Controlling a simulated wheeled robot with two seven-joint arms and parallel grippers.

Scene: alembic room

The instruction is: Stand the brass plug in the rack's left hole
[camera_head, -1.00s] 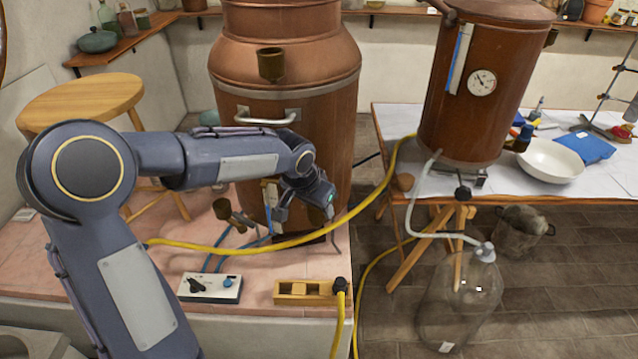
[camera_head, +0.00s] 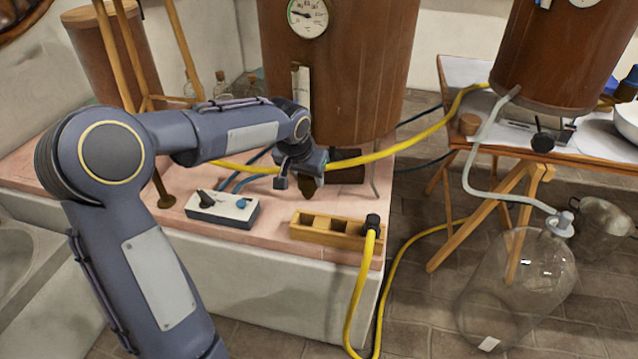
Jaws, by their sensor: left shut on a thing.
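The rack (camera_head: 338,240) is a small wooden block with a row of square holes, near the front edge of the pink tiled ledge. Its left hole (camera_head: 307,220) is empty. A black hose end with a yellow hose stands at its right end. My left gripper (camera_head: 304,176) is behind and above the rack's left part, pointing down. It is shut on the brass plug (camera_head: 308,188), a small dark brown-gold piece showing below the fingers, apart from the rack. The gripper hides most of the plug. My right gripper is not in view.
A switch box (camera_head: 222,208) with blue cables sits left of the rack. A large copper vessel (camera_head: 340,70) stands close behind the gripper. The yellow hose (camera_head: 365,290) hangs over the ledge's front edge. A glass carboy (camera_head: 515,290) stands on the floor at right.

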